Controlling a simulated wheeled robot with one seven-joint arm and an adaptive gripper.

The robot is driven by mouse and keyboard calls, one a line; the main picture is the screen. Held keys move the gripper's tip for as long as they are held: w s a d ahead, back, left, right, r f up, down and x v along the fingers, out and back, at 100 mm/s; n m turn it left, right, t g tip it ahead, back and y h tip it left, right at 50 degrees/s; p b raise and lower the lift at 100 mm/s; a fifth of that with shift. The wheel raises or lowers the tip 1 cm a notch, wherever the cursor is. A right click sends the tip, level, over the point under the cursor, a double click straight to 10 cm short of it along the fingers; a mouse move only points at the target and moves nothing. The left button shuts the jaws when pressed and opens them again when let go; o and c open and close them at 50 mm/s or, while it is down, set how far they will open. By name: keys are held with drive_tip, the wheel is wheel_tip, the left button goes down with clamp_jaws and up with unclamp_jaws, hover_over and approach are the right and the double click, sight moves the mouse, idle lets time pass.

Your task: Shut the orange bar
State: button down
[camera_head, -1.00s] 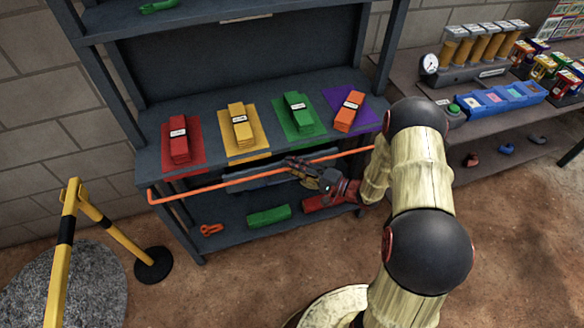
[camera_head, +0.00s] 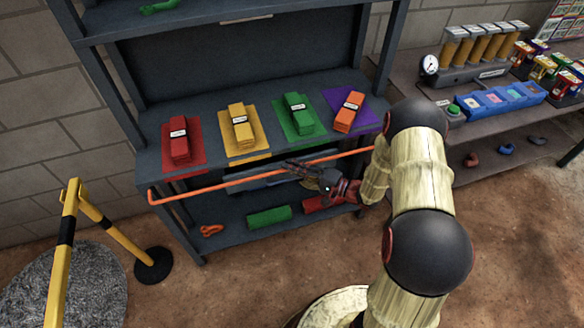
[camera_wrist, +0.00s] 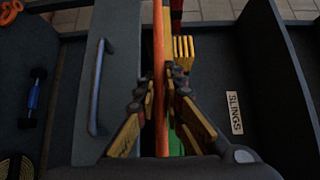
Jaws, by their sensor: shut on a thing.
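The orange bar (camera_head: 225,186) runs across the front of the dark shelf unit, just below the level of the shelf with the coloured blocks. In the wrist view the bar (camera_wrist: 158,60) runs lengthwise between my fingers. My gripper (camera_head: 300,170) is at the bar, right of its middle, with the fingers on it. In the wrist view my gripper (camera_wrist: 163,88) is closed around the bar, one finger on each side. The bar's right end is hidden behind my arm.
Red (camera_head: 179,146), yellow (camera_head: 239,128), green (camera_head: 299,115) and orange (camera_head: 349,112) blocks lie on coloured mats above the bar. A drawer handle (camera_wrist: 97,85) shows beside my gripper. A yellow barrier (camera_head: 68,230) stands at the left.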

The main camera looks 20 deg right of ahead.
drive_tip(key=shift+r+p, duration=0.25)
drive_tip(key=shift+p, duration=0.3)
drive_tip(key=r+m+g+h+p, duration=0.1)
drive_tip(key=p, duration=0.2)
drive_tip(key=shift+r+m+g+p, duration=0.3)
drive_tip(key=shift+m+p, duration=0.1)
drive_tip(key=shift+w+r+m+g+h+p, duration=0.1)
drive_tip(key=shift+r+m+g+h+p, duration=0.4)
drive_tip(key=shift+p, duration=0.65)
drive_tip(key=w+r+m+g+p, duration=0.1)
drive_tip(key=m+g+p, duration=0.1)
drive_tip(key=g+p, duration=0.1)
drive_tip(key=w+m+g+h+p, duration=0.1)
drive_tip(key=g+p, duration=0.2)
drive_tip(key=p, duration=0.3)
drive_tip(key=w+r+m+g+p, duration=0.1)
drive_tip(key=m+g+p, duration=0.1)
drive_tip(key=p, duration=0.3)
drive_tip(key=shift+w+r+m+g+h, duration=0.3)
drive_tip(key=shift+g, duration=0.5)
drive_tip(key=shift+w+m+g, duration=0.5)
drive_tip(key=shift+m+g, duration=0.2)
drive_tip(key=shift+g, duration=0.4)
